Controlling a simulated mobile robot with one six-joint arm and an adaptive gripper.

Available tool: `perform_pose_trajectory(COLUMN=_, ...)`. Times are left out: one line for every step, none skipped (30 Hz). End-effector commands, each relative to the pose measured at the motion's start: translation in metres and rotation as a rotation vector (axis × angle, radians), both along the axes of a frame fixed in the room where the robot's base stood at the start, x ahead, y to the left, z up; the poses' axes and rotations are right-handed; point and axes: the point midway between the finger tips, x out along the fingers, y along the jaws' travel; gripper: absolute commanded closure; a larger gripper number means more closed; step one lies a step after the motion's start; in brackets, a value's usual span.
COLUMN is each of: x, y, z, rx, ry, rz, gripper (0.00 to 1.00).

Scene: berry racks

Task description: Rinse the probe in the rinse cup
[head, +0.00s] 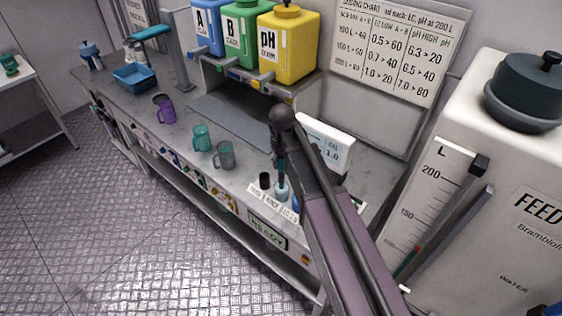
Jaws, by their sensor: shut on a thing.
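My gripper (281,158) hangs below the dark wrist joint of my arm, over the right part of the grey bench. It is small and dark here and is shut on the slim probe, which I can hardly tell apart from the fingers. A small pale blue rinse cup (281,190) stands directly below the gripper at the bench's front edge, behind a white label strip (268,201). The probe's lower end meets the cup's mouth in the picture; I cannot tell whether it is inside. A white meter (327,146) stands behind, partly hidden by my arm.
A small black-topped container (265,180) stands just left of the cup. A grey mug (224,156), teal mug (202,138) and purple mug (165,110) line the bench to the left. A large white tank (450,150) stands at right. Blue, green and yellow canisters (288,45) sit on a shelf behind.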

Motion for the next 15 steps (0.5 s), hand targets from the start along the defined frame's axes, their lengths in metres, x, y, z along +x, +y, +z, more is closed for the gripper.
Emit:
perform_pose_trajectory(x=0.0, y=0.0, z=-0.007, rx=0.0, ry=0.0, rz=0.0, gripper=1.0)
perform_pose_trajectory(x=0.0, y=0.0, z=-0.009, rx=0.0, ry=0.0, rz=0.0, gripper=1.0)
perform_pose_trajectory(x=0.0, y=0.0, z=-0.011, rx=0.0, ry=0.0, rz=0.0, gripper=1.0)
perform_pose_trajectory(x=0.0, y=0.0, z=-0.013, rx=0.0, ry=0.0, rz=0.0, gripper=1.0)
perform_pose_trajectory(x=0.0, y=0.0, z=-0.015, rx=0.0, ry=0.0, rz=0.0, gripper=1.0)
perform_pose_trajectory(x=0.0, y=0.0, z=-0.017, rx=0.0, ry=0.0, rz=-0.001, gripper=1.0)
perform_pose_trajectory(x=0.0, y=0.0, z=-0.019, rx=0.0, ry=0.0, rz=-0.001, gripper=1.0)
perform_pose_trajectory(x=0.0, y=-0.001, z=-0.021, rx=0.0, ry=0.0, rz=-0.001, gripper=1.0)
perform_pose_trajectory(x=0.0, y=-0.001, z=-0.024, rx=0.0, ry=0.0, rz=-0.001, gripper=1.0)
perform_pose_trajectory(x=0.0, y=-0.001, z=-0.025, rx=0.0, ry=0.0, rz=-0.001, gripper=1.0)
perform_pose_trajectory(x=0.0, y=-0.001, z=-0.027, rx=0.0, ry=0.0, rz=-0.001, gripper=1.0)
perform_pose_trajectory(x=0.0, y=-0.001, z=-0.029, rx=0.0, ry=0.0, rz=-0.001, gripper=1.0)
perform_pose_trajectory(x=0.0, y=-0.001, z=-0.03, rx=0.0, ry=0.0, rz=-0.001, gripper=1.0)
perform_pose_trajectory(x=0.0, y=-0.001, z=-0.031, rx=0.0, ry=0.0, rz=-0.001, gripper=1.0)
perform_pose_trajectory(x=0.0, y=-0.001, z=-0.033, rx=0.0, ry=0.0, rz=-0.001, gripper=1.0)
